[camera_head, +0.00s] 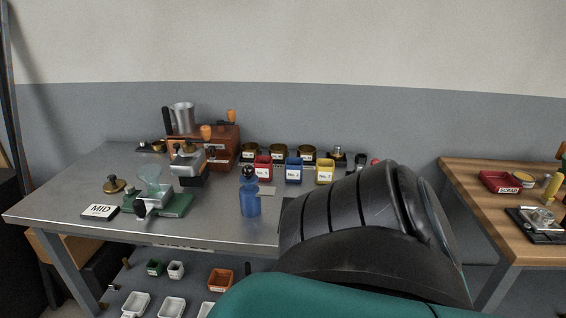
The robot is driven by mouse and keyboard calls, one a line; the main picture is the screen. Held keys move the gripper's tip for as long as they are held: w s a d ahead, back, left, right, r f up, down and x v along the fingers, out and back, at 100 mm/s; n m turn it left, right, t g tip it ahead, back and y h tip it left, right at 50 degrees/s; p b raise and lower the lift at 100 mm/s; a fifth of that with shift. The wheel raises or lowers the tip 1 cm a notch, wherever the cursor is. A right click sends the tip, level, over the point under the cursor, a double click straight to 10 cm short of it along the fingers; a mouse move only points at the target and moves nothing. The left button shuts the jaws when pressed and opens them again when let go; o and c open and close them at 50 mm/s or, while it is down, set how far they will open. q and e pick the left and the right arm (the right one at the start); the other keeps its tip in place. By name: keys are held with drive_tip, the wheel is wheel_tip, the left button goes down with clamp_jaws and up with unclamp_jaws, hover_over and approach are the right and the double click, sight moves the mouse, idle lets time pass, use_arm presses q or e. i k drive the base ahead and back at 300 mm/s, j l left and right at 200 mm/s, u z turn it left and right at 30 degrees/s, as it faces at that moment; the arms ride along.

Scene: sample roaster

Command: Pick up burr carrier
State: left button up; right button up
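A small brass disc-shaped part with a knob on top (115,185) lies on the left of the grey metal table; it may be the burr carrier, but I cannot tell for sure. To its right stands a device with a clear funnel on a green base (172,204). Behind that is a grey and black unit (187,164) beside a reddish-brown machine (220,148). Neither gripper shows. A large black and green arm part of mine fills the lower right and hides the table's right end.
The metal table (80,190) also holds a white "MID" card (99,211), a blue cylinder (250,203), and red (263,168), blue (294,171) and yellow (325,172) bins. A shelf below holds small trays. A wooden table (490,220) stands at the right.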

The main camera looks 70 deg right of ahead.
sight(250, 193)
drive_tip(key=z, duration=2.15)
